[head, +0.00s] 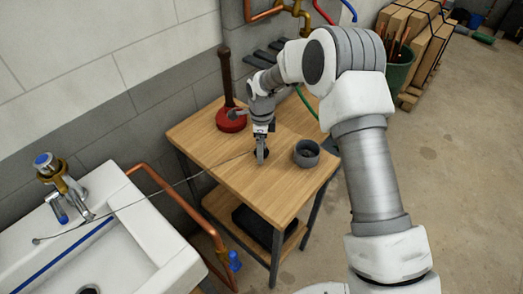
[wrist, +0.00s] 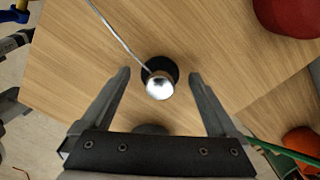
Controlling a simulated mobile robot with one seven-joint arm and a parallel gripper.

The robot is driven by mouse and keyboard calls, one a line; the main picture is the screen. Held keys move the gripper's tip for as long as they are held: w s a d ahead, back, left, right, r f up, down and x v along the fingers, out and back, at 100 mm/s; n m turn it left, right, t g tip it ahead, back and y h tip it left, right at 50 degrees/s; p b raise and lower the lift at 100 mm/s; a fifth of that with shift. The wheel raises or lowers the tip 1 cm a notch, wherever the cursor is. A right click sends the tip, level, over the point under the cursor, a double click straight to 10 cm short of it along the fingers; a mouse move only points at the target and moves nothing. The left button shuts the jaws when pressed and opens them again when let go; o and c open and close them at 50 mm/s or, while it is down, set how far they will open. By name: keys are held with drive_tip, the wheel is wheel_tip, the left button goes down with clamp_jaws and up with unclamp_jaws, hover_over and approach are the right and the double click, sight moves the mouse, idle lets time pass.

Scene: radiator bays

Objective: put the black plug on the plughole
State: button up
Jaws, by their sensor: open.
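The black plug (wrist: 172,70) is a dark disc with a shiny metal knob (wrist: 159,86) on top, on the wooden table. In the head view the plug (head: 266,155) is largely hidden by my gripper (head: 261,154). My gripper is open above it; in the wrist view the fingers (wrist: 160,76) stand on either side of the knob, with gaps showing. A thin chain (head: 178,185) runs from the plug to the white sink (head: 185,265) at lower left. The plughole (head: 88,289) shows at the bottom edge of the head view, in the basin.
The tap (head: 55,180) rises at the sink's back corner. A copper pipe (head: 180,200) runs between sink and table. The table's front is clear.

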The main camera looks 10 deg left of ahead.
drive_tip(key=shift+c, duration=0.3)
clamp_jaws()
drive_tip(key=shift+r, duration=0.1)
